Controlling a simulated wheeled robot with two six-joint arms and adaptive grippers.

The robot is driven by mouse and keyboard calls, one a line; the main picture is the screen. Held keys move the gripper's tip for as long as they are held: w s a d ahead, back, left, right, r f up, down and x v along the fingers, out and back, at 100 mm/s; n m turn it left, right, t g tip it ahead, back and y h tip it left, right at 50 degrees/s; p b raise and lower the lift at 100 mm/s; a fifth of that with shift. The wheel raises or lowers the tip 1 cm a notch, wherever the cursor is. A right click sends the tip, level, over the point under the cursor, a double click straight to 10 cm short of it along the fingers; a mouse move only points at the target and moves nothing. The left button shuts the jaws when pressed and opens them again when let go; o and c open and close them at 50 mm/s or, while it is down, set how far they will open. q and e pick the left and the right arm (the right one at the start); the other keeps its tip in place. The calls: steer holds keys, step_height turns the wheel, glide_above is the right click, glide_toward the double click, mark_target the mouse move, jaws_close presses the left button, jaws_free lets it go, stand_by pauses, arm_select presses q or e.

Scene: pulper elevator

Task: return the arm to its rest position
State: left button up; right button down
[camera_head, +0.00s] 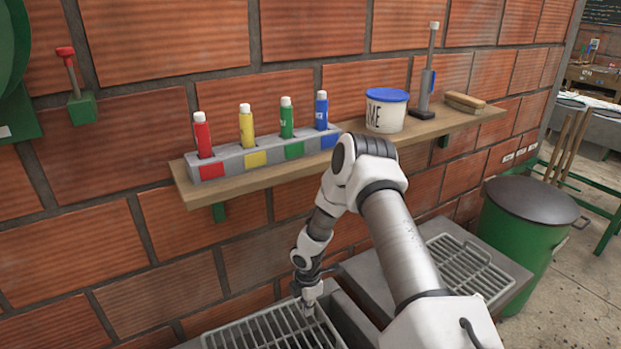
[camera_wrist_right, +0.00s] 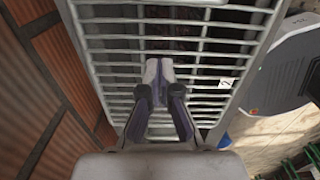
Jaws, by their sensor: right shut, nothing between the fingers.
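My right arm reaches forward in the head view, bent at the elbow in front of the wooden shelf. Its right gripper (camera_head: 308,306) points down over the metal grate (camera_head: 250,338) at the bottom of the view. In the right wrist view the right gripper (camera_wrist_right: 159,72) is shut with its fingertips together and nothing between them. The white bars of the grate (camera_wrist_right: 205,57) lie beneath it; I cannot tell whether the tips touch them. My left gripper does not show.
The shelf (camera_head: 258,179) on the brick wall holds red, yellow, green and blue markers in a grey rack (camera_head: 232,163), and a white tub (camera_head: 386,115). A second grate (camera_head: 465,262) and a green bin (camera_head: 520,235) stand right. Open floor lies beyond the bin.

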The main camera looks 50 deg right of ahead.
step_height(320, 180, up, 2)
steer(key=shift+w, duration=0.1)
